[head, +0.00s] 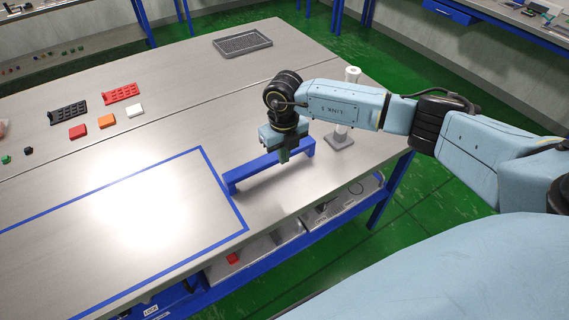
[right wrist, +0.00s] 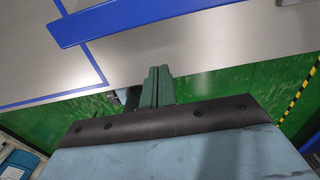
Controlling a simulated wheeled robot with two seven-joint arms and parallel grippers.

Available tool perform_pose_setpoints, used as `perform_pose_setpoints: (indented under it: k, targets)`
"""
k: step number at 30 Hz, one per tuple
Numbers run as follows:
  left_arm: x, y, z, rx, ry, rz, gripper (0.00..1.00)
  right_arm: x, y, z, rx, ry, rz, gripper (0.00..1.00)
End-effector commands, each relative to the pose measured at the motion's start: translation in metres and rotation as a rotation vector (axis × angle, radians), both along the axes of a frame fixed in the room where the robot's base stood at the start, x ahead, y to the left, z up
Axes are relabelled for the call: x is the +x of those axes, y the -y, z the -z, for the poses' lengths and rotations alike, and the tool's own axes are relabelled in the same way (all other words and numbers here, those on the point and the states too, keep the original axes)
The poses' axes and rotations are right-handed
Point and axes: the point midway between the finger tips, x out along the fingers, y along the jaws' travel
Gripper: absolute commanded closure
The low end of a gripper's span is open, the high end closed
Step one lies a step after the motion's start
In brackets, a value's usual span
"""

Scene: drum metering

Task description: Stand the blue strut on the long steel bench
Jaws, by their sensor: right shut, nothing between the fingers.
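The blue strut (head: 254,168) is a long bar with a short block at each end. In the right wrist view the strut (right wrist: 140,22) crosses the top, apart from the closed green fingers (right wrist: 160,70), which hold nothing. My left gripper is not in view.
A white cylinder on a grey base (head: 341,140) stands close right of the strut. A grey tray (head: 242,43) sits at the back. Black and red racks (head: 122,93) and small coloured blocks (head: 106,121) are at the left. The taped area is clear.

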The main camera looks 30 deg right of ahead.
Motion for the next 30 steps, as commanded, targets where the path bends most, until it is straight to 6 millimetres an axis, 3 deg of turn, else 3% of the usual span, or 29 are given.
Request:
perform_pose_setpoints:
  k: [7,17,20,23,26,27,30]
  targets:
    - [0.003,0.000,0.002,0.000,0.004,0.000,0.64,0.000,0.000,-0.026,0.000,0.000,0.000,1.00]
    - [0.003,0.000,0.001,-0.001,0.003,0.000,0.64,0.000,0.000,-0.029,0.000,-0.002,0.000,1.00]
    - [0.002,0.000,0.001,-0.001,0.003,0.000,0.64,-0.002,-0.008,-0.026,0.031,0.000,-0.008,1.00]
    - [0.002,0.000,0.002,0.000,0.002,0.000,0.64,-0.009,-0.043,-0.017,0.159,0.008,-0.037,1.00]
    - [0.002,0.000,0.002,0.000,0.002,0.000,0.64,-0.022,-0.106,-0.013,0.413,0.032,-0.067,1.00]
    - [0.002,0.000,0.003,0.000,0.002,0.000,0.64,-0.029,-0.137,-0.017,0.544,0.045,-0.067,1.00]
    - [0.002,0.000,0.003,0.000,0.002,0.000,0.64,-0.043,-0.205,-0.041,0.898,0.091,-0.011,1.00]
